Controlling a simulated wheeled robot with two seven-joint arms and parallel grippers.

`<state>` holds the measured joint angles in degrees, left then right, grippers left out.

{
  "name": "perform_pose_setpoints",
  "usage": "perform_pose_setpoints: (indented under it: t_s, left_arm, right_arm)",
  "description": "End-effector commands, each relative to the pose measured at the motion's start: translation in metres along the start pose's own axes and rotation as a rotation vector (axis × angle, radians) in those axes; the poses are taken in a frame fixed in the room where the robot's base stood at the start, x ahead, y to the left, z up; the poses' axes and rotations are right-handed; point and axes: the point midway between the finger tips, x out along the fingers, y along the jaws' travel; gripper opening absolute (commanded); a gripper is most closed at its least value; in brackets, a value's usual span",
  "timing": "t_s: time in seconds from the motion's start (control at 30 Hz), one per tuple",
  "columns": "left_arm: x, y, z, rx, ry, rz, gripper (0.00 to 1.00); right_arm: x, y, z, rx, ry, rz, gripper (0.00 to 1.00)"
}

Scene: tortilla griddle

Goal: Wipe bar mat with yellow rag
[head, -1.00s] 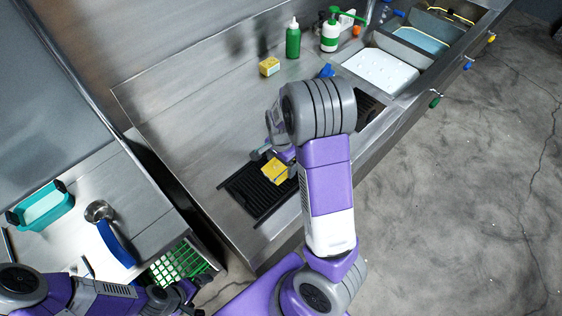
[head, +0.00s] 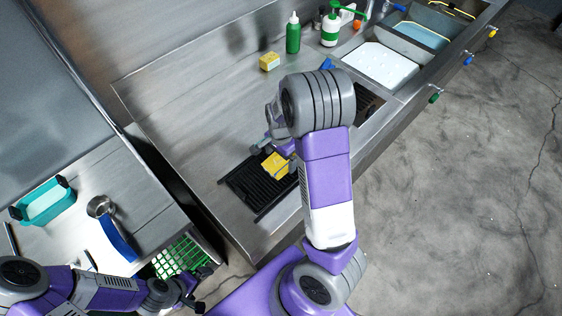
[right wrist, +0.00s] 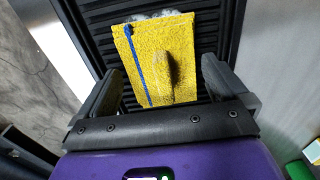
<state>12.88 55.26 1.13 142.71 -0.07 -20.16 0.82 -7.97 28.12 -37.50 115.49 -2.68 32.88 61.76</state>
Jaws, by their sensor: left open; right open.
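The yellow rag (head: 276,164) lies on the black ribbed bar mat (head: 244,184), near the front left end of the steel counter. In the right wrist view the rag (right wrist: 160,62) is flat with a blue stripe, and the mat (right wrist: 82,22) shows around it. My right gripper (right wrist: 162,88) is open, its fingers on either side of the rag's near part. Whether the fingers touch the rag I cannot tell. In the head view my right arm partly hides the rag and mat. My left gripper (head: 203,290) is open and empty at the lower left, away from the mat.
A yellow sponge (head: 269,62), a green bottle (head: 293,34) and a green-and-white pump bottle (head: 330,28) stand at the back of the counter. Sink basins (head: 414,40) lie at the upper right. A teal tub (head: 44,205) and blue-handled tool (head: 118,238) are on the left table.

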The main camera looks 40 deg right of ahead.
Motion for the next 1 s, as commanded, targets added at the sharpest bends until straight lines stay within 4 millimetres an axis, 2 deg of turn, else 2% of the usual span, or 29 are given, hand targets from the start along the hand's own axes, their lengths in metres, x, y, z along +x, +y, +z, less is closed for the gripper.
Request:
perform_pose_setpoints:
  t_s: [0.23, 0.53, 0.73, 1.0]
  left_arm:
    - [0.000, 0.000, 0.000, 0.000, 0.000, 0.000, 1.00]
    - [0.000, 0.000, 0.000, 0.000, 0.000, 0.000, 1.00]
    - [-0.001, 0.001, 0.000, 0.000, 0.000, 0.000, 1.00]
    - [-0.009, 0.003, 0.000, 0.000, 0.000, 0.000, 1.00]
  right_arm:
    - [0.000, 0.000, 0.000, 0.000, 0.000, 0.000, 1.00]
    - [0.000, 0.000, 0.000, 0.000, 0.000, 0.000, 0.56]
    - [0.000, 0.000, 0.002, -0.001, 0.000, 0.000, 0.56]
    - [0.000, 0.000, 0.020, -0.002, -0.001, 0.002, 0.56]
